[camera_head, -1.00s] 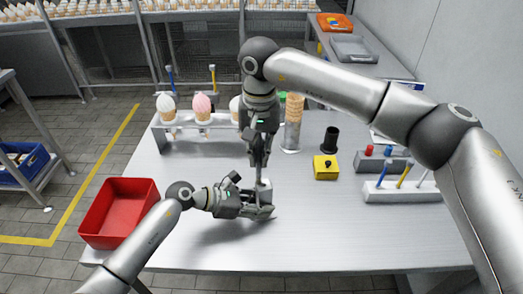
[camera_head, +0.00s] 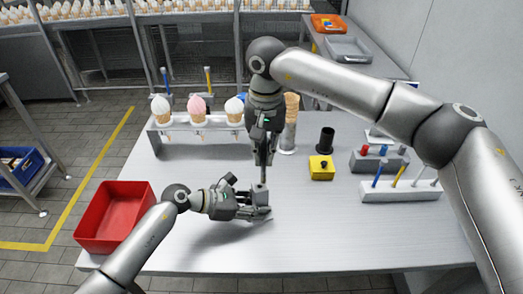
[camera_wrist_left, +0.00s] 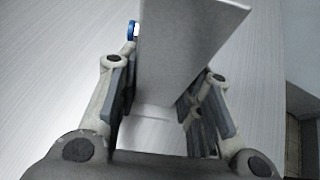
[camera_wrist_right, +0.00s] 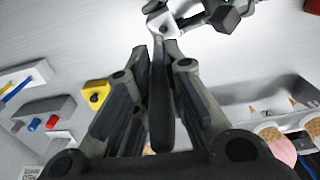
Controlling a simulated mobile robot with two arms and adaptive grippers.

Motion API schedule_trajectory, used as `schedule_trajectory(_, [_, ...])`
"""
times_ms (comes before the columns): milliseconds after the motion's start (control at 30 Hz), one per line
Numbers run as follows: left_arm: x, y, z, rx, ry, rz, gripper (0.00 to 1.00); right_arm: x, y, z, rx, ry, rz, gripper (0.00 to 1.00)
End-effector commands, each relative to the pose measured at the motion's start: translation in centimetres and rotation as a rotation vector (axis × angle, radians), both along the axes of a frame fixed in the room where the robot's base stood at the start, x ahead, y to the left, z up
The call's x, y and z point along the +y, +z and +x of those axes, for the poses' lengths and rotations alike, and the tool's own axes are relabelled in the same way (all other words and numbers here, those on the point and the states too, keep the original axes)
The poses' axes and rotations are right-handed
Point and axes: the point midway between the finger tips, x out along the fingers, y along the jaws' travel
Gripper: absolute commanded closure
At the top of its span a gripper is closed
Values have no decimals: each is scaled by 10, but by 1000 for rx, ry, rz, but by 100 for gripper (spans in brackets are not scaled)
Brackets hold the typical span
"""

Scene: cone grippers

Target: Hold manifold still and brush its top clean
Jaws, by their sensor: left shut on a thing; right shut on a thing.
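The manifold, a pale grey block (camera_head: 259,194), is clamped in my left gripper (camera_head: 257,209) just over the table's middle. In the left wrist view the manifold (camera_wrist_left: 185,50) fills the space between the fingers, with a small blue round part (camera_wrist_left: 133,30) beside it. My right gripper (camera_head: 263,150) points down above the manifold, shut on the dark handle of the brush (camera_wrist_right: 161,110). The brush's lower end is at the manifold's top; whether its bristles touch is too small to tell. The manifold's top (camera_wrist_right: 165,22) shows partly in the right wrist view.
A red bin (camera_head: 112,218) stands at the table's left. A rack (camera_head: 165,123) with ice cream cones is at the back. A yellow box (camera_head: 321,168), a black cup (camera_head: 327,141) and a white holder (camera_head: 400,190) with colored sticks stand right. The front table area is clear.

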Motion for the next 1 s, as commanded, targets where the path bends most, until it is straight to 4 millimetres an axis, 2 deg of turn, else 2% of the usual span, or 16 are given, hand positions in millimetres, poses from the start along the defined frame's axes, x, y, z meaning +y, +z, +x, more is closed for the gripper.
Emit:
schedule_trajectory(233, [0, 0, 0, 1, 0, 1, 89, 0, 5, 0, -2, 0, 1, 100])
schedule_trajectory(800, [0, -1, 0, 1, 0, 1, 89, 1, 58, 0, -1, 1, 1, 100])
schedule_trajectory(1000, [0, -1, 0, 1, 0, 1, 89, 0, 61, 0, 0, 1, 0, 100])
